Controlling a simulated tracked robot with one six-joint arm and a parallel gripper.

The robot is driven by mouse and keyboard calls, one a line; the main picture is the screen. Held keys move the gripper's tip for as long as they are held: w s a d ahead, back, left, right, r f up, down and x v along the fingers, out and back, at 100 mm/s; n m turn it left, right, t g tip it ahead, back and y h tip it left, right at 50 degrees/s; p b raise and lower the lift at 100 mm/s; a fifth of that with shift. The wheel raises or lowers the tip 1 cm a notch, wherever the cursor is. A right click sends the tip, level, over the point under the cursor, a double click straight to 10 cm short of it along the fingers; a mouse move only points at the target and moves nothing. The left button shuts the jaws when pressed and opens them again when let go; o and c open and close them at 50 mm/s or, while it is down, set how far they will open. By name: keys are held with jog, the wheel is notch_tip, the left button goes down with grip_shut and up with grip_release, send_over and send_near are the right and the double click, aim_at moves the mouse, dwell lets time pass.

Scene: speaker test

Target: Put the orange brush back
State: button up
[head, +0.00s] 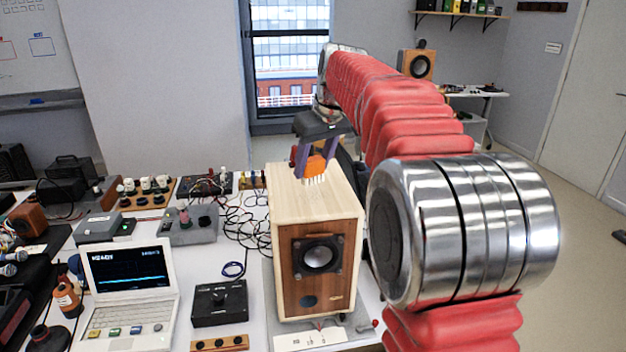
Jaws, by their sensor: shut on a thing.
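The orange brush (315,166) is in my gripper (315,160), with its pale bristles pointing down. My gripper is shut on it, a purple-grey finger on each side. The brush is over the top of the wooden speaker box (290,205); I cannot tell whether the bristles touch the wood. A small dark red shape beside the left finger is partly hidden. I cannot make out a holder for the brush.
A white laptop-like device (131,280) and a black box with a knob (220,303) stand left of the speaker. Loose black cables (243,215) lie behind them. Wooden blocks and small devices crowd the table's left side. A small strip of white table (205,262) is bare.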

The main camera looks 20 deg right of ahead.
aim_at(314, 175)
jog(key=shift+f, duration=2.1)
jog(key=o, duration=1.1)
jog(key=shift+r, duration=0.1)
jog(key=v, duration=1.2)
